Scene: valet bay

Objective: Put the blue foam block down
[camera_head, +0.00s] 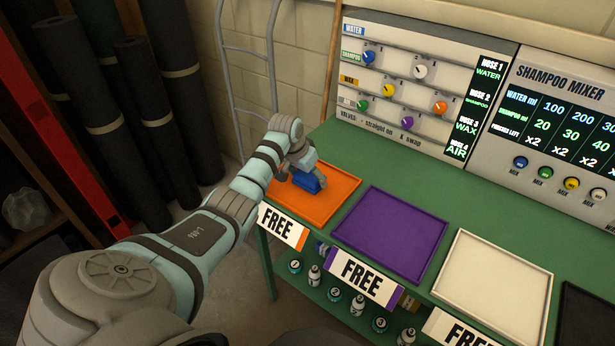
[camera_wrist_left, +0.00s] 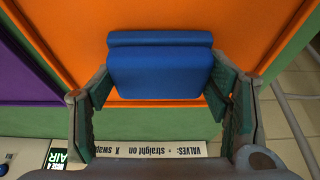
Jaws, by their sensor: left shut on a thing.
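The blue foam block (camera_head: 307,182) is over the orange tray (camera_head: 335,203), near its left part. My left gripper (camera_head: 303,170) is above the block and shut on it. In the left wrist view the block (camera_wrist_left: 160,72) sits between the two green finger pads of the gripper (camera_wrist_left: 161,90), one on each side. The orange tray (camera_wrist_left: 60,35) fills the background behind it. I cannot tell whether the block's underside touches the tray. My right gripper is not in view.
A purple tray (camera_head: 390,232) and a cream tray (camera_head: 493,290) lie empty to the right on the green bench (camera_head: 400,170). A valve panel (camera_head: 420,85) stands behind. Several small bottles (camera_head: 357,305) sit on the shelf below.

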